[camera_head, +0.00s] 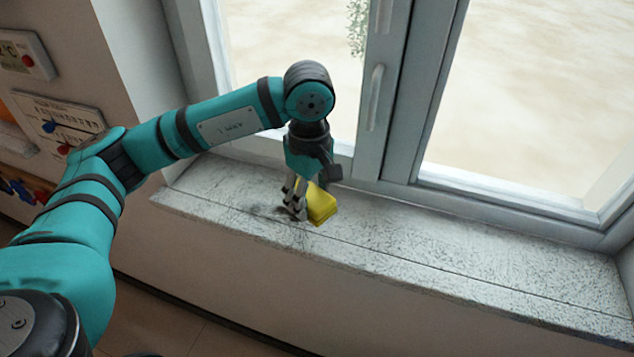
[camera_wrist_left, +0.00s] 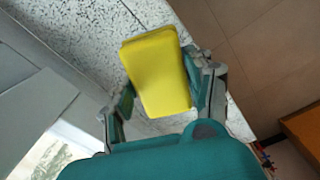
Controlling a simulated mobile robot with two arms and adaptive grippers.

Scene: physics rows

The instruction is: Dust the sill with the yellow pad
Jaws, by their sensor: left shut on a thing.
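The yellow pad (camera_head: 321,204) is at the speckled grey-white window sill (camera_head: 440,255), toward its left part. My left gripper (camera_head: 297,200) is shut on the pad and comes down on it from above. In the left wrist view the pad (camera_wrist_left: 158,72) sits between the two fingers of the gripper (camera_wrist_left: 163,95), with the sill (camera_wrist_left: 75,35) behind it. Whether the pad's underside touches the sill is hard to tell. A dark smudge (camera_head: 268,211) shows on the sill beside the fingers. My right gripper is not in view.
The window frame with its handle (camera_head: 374,97) rises behind the sill, close to my left arm. A wall stands at the left, with a thermostat-like panel (camera_head: 27,55) and a rack (camera_head: 62,122). The sill to the right is clear of objects.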

